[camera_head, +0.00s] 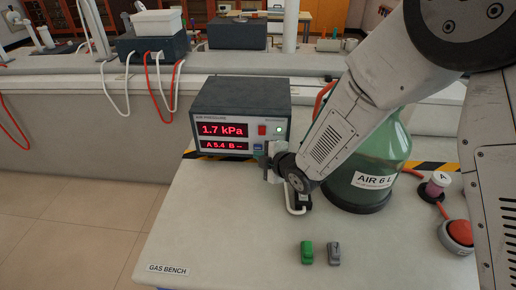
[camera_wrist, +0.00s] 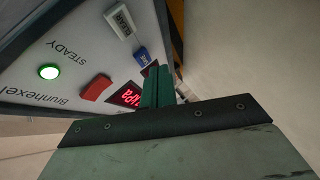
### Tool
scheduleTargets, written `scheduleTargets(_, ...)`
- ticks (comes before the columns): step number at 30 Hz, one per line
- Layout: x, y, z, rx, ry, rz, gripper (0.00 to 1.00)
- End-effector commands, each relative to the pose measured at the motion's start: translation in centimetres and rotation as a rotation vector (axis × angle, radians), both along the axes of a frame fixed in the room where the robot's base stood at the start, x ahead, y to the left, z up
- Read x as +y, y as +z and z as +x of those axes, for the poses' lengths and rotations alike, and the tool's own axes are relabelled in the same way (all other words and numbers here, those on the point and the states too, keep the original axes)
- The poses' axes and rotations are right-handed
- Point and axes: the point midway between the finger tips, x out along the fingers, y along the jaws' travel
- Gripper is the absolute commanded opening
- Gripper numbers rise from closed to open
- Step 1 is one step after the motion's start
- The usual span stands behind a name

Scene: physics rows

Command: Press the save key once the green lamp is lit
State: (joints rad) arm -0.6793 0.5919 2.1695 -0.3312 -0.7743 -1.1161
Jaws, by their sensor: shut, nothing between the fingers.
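The gas pressure meter (camera_head: 240,95) stands on the bench, its red display reading 1.7 kPa above "A 5.4 B --". In the wrist view its round lamp (camera_wrist: 49,72), by the word STEADY, is lit green. A blue key (camera_wrist: 141,56), its small label hard to read, sits between a pale key (camera_wrist: 120,22) marked CLEAR and the display; I take it as the save key. My gripper (camera_wrist: 158,86) is shut and empty, its tips close to the blue key. It also shows in front of the meter's lower right (camera_head: 267,162). I cannot tell whether it touches.
A red switch (camera_wrist: 97,87) is on the same panel. A green AIR 6 L bottle (camera_head: 375,165) stands right of the meter, partly behind my arm. Green (camera_head: 307,252) and grey (camera_head: 334,253) clips lie in front on otherwise clear bench.

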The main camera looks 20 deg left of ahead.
Motion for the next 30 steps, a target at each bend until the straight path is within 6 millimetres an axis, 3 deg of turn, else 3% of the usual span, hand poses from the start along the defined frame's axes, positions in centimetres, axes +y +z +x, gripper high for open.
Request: scheduleTargets(30, 0.23, 0.03, 0.95, 0.000, 0.000, 0.000, 0.00)
